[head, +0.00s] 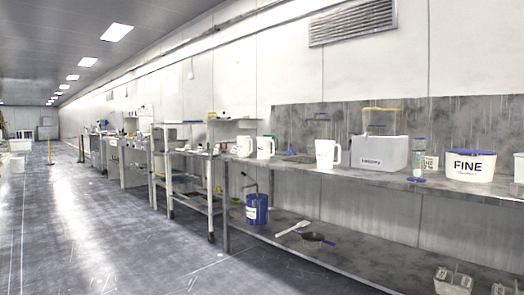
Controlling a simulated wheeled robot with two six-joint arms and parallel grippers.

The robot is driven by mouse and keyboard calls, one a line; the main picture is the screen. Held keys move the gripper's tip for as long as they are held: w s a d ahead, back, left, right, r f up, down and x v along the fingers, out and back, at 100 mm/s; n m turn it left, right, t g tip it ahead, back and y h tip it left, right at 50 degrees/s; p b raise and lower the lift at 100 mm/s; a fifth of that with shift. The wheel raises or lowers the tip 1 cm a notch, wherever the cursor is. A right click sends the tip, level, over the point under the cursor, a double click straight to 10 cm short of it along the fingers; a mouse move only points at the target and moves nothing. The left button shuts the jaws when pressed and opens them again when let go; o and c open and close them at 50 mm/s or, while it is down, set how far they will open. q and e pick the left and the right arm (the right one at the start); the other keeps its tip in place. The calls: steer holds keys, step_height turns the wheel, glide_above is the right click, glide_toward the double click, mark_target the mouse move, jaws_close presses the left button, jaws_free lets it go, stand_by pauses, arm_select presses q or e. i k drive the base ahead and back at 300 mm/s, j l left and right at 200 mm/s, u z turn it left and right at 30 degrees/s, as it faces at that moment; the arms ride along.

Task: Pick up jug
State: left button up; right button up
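Three white jugs stand upright on the upper shelf of the long grey bench in the head view. The nearest jug (325,153) has its handle to the right and stands left of a grey box. A second jug (264,148) and a third jug (244,146) stand close together near the bench's far left end. The frame does not show which of them the task means. Neither of my grippers is in view, and nothing is seen touching the jugs.
The grey bench (440,186) runs along the right wall. It bears a grey box (379,154), a white FINE tub (470,168) and a small bottle (418,160). A blue canister (257,209) and a pan (316,238) are on its lower shelf. The floor (110,230) at left is clear.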

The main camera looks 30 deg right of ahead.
mark_target(264, 143)
steer(key=u, duration=1.1)
steer(key=z, duration=2.2)
